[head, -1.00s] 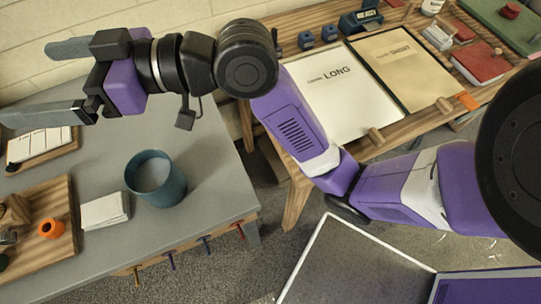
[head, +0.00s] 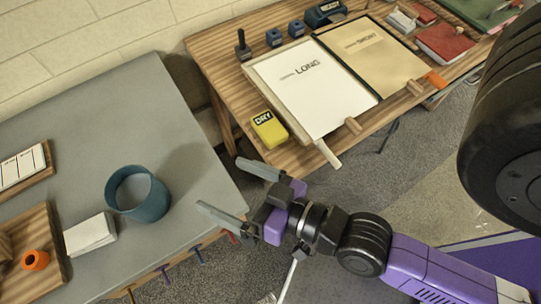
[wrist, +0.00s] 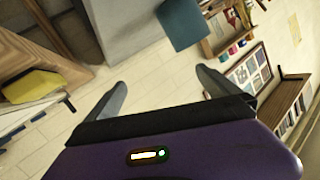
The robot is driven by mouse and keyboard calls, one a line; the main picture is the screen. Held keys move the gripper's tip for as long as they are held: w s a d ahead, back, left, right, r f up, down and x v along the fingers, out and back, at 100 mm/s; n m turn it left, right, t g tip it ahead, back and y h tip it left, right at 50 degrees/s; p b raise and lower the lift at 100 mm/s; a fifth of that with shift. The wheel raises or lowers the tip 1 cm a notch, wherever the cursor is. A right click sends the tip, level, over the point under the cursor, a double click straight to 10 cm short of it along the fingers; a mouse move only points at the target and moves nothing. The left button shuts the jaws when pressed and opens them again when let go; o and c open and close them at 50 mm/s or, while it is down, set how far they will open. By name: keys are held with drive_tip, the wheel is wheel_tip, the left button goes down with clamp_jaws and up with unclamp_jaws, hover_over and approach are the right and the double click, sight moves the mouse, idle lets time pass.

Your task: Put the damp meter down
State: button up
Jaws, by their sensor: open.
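The yellow meter with a dark display reading DRY (head: 268,129) lies on the wooden table, at the left edge of the white LONG board (head: 325,92). It also shows at the left edge of the wrist view (wrist: 32,85). I take it to be the damp meter. My gripper (head: 220,184) is open and empty, apart from the meter, nearer to me and to its left in the head view.
The wooden table (head: 222,50) also bears a tan SHORT board (head: 375,62), blue blocks (head: 274,38) and red books (head: 445,42). On the grey table (head: 110,95) at left stand a blue pot (head: 138,193), a white stack (head: 90,235) and a wooden tray (head: 58,262).

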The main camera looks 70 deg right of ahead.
drive_tip(key=s+d+f+n+g, duration=0.1)
drive_tip(key=s+d+n, duration=0.2)
drive_tip(key=s, duration=0.8)
drive_tip(key=shift+d+n+y, duration=0.2)
drive_tip(key=shift+n+y, duration=0.2)
drive_tip(key=shift+n, duration=0.3)
drive_tip(key=shift+w, duration=0.1)
